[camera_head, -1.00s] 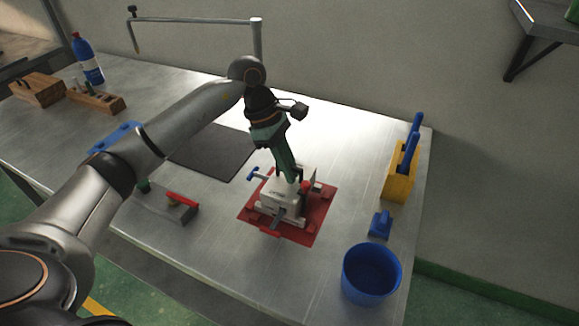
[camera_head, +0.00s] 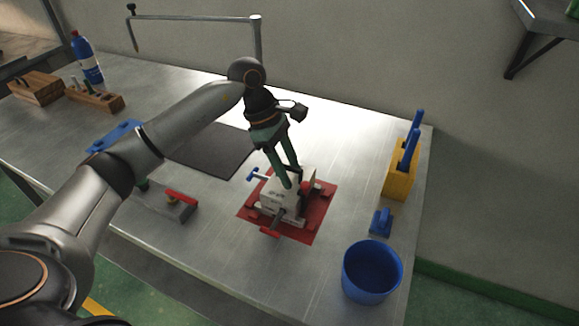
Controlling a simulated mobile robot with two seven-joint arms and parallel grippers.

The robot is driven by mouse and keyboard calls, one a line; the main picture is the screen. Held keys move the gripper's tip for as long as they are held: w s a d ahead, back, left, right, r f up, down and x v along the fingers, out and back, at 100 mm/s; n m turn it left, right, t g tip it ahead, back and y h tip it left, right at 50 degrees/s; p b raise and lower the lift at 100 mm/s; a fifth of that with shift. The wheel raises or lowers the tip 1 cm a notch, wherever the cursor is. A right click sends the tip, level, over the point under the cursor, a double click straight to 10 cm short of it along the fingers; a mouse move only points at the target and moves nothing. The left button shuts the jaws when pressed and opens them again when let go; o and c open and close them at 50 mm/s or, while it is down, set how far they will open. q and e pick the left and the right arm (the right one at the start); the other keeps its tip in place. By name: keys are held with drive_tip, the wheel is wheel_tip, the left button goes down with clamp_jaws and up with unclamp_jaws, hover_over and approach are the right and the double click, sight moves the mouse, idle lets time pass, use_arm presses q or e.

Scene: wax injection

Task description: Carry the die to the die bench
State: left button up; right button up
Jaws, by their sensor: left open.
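My left gripper (camera_head: 293,184) has green fingers and reaches down from above. Its fingers are spread apart at the top of the die, and they partly hide its top. I cannot tell whether they touch it. My right gripper does not show.
A blue bucket (camera_head: 371,273) stands at the front right. Behind it are a small blue tool (camera_head: 380,222) and a yellow holder (camera_head: 399,178) with blue-handled tools. A dark mat (camera_head: 212,153) lies behind the die. A grey block with a red handle (camera_head: 176,207) is at left.

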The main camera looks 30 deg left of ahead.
use_arm(q)
drive_tip(key=v, duration=1.2)
drive_tip(key=shift+r, duration=0.35)
